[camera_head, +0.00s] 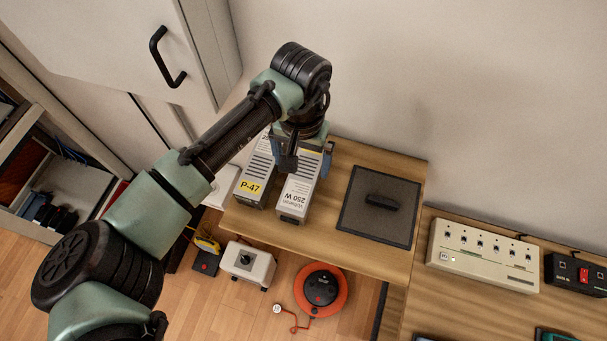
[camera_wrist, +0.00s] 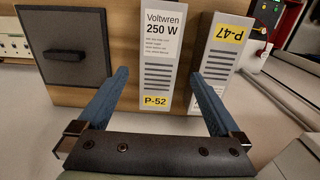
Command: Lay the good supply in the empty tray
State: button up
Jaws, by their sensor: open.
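Two grey power supplies lie side by side on a wooden bench top (camera_head: 345,240). One supply has a yellow P-47 label (camera_head: 257,173). The other, marked Voltwren 250 W (camera_head: 296,197), shows a yellow P-52 label in the wrist view (camera_wrist: 170,60). My gripper (camera_head: 290,162) is above the supplies in the head view. In the wrist view my gripper (camera_wrist: 158,76) is open, its blue fingers on either side of the P-52 supply. I cannot tell whether they touch it. No thing in view is clearly an empty tray.
A dark square panel with a black handle (camera_head: 367,225) lies on the bench, right of the supplies. A beige switch box (camera_head: 484,256) stands on a surface further right. An orange cable reel (camera_head: 320,290) and a white box (camera_head: 247,264) are below. A cabinet door (camera_head: 105,40) is at upper left.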

aim_at(304, 174)
jog(key=shift+w+d+f+p, duration=0.15)
jog(key=shift+f+p, duration=0.3)
jog(key=shift+f, duration=0.9)
jog(key=shift+w+d+f+p, duration=0.15)
jog(key=shift+f+p, duration=0.3)
jog(key=shift+f, duration=0.9)
jog(key=shift+a, duration=0.1)
jog(key=shift+c, duration=0.3)
grip_shut()
jog(key=shift+r, duration=0.1)
